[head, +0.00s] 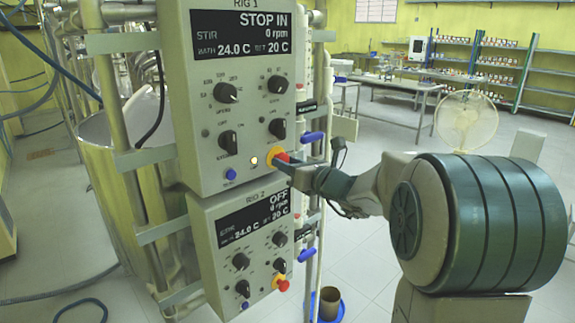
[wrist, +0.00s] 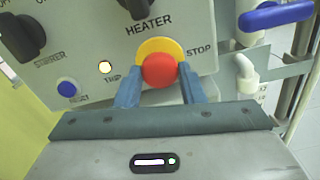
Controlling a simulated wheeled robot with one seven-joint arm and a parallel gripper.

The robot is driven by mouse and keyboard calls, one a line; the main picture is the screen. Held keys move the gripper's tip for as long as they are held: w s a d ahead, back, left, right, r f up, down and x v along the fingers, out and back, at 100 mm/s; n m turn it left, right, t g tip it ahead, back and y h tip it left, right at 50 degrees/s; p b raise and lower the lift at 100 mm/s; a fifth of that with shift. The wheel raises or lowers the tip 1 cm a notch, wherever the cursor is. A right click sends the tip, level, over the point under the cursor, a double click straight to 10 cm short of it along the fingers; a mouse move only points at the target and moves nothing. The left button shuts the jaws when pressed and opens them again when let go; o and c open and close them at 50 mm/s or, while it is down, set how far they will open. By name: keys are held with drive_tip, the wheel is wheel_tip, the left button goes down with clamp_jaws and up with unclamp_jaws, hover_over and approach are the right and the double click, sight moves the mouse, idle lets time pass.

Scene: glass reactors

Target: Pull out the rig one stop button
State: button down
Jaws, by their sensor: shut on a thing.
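The rig one panel (head: 215,130) is a grey control box whose display (head: 240,35) reads "STOP IN", 0 rpm, 24.0 C and set 20 C. Its red stop button (wrist: 159,70) sits on a yellow ring at the panel's lower right, beside the word STOP. The button also shows in the head view (head: 283,157), partly hidden by my fingers. My gripper (wrist: 160,85) is shut on the red button, with one blue finger on each side of it. The trip lamp (wrist: 105,67) glows to the left of the button.
The rig two panel (head: 245,250) hangs just below, reading OFF, with its own red stop button (head: 283,285). Blue valve handles (head: 312,137) stick out close to the right of my fingers. A blue reset button (wrist: 67,88) and black knobs are on the panel.

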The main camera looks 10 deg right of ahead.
drive_tip(key=shift+s+d+f, duration=0.1)
drive_tip(key=shift+s+d, duration=0.05)
drive_tip(key=shift+s, duration=0.15)
drive_tip(key=c, duration=0.9)
unclamp_jaws()
drive_tip(key=shift+s, duration=0.1)
drive_tip(key=b+v, duration=0.2)
drive_tip(key=v, duration=1.2)
drive_tip(key=shift+b, duration=0.4)
